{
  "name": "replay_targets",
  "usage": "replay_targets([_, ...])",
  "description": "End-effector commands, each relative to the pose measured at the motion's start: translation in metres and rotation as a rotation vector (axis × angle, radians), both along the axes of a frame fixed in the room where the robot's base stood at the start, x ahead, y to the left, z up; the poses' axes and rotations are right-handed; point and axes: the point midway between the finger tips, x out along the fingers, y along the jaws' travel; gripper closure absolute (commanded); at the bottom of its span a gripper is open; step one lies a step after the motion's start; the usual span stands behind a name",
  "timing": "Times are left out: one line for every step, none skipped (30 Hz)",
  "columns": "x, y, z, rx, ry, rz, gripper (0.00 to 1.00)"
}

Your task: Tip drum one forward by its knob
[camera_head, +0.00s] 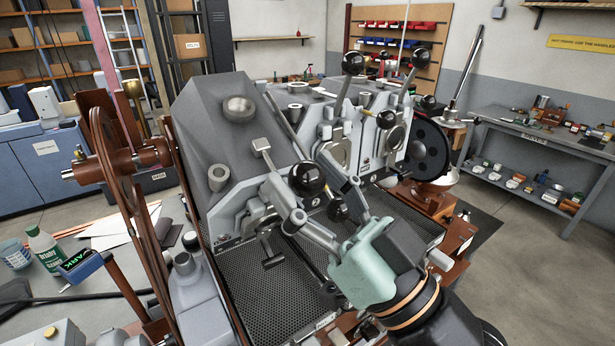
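The nearest roaster unit, which I take to be drum one (232,215), has a grey front on the left of the machine. A black ball knob (308,178) stands before it. A second, smaller black knob (338,210) is just below and right of it. My gripper (318,195) reaches in from the lower right, its pale green body below the knobs. Its fingers are spread, one to the left below the larger knob and one to its right. I cannot tell whether either finger touches a knob.
More units with raised black knobs (353,61) stand behind to the right. A perforated tray (265,285) lies below. A large brown wheel (125,190) is at left, with a green-labelled bottle (45,248) beyond it. A workbench (535,135) stands far right beyond open floor.

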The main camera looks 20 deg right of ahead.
Motion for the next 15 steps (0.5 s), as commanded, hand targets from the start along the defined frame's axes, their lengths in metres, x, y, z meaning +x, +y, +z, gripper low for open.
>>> replay_targets([0.0, 0.0, 0.0, 0.0, 0.0, 0.0, 0.35])
replay_targets([0.0, 0.0, 0.0, 0.0, 0.0, 0.0, 0.35])
replay_targets([0.0, 0.0, 0.001, 0.0, 0.0, 0.0, 0.35])
replay_targets([0.0, 0.0, 0.001, 0.0, -0.001, 0.0, 0.35])
replay_targets([0.0, 0.0, 0.001, 0.0, -0.001, 0.0, 0.35])
replay_targets([-0.001, 0.0, 0.0, 0.0, -0.001, 0.0, 0.35])
replay_targets([-0.002, -0.001, -0.001, 0.0, -0.001, 0.0, 0.35])
replay_targets([-0.004, -0.002, -0.002, 0.001, 0.001, 0.0, 0.35])
replay_targets([-0.007, -0.005, -0.005, 0.002, 0.001, -0.002, 0.35])
replay_targets([-0.011, -0.007, -0.008, 0.002, 0.001, -0.003, 0.35])
replay_targets([-0.016, -0.009, -0.011, 0.001, 0.001, -0.003, 0.35])
replay_targets([-0.023, -0.013, -0.016, 0.001, 0.002, -0.006, 0.35])
replay_targets([-0.029, -0.016, -0.019, 0.001, 0.002, -0.005, 0.35])
replay_targets([-0.035, -0.019, -0.024, 0.001, 0.002, -0.006, 0.35])
replay_targets([-0.043, -0.023, -0.029, 0.002, 0.003, -0.006, 0.35])
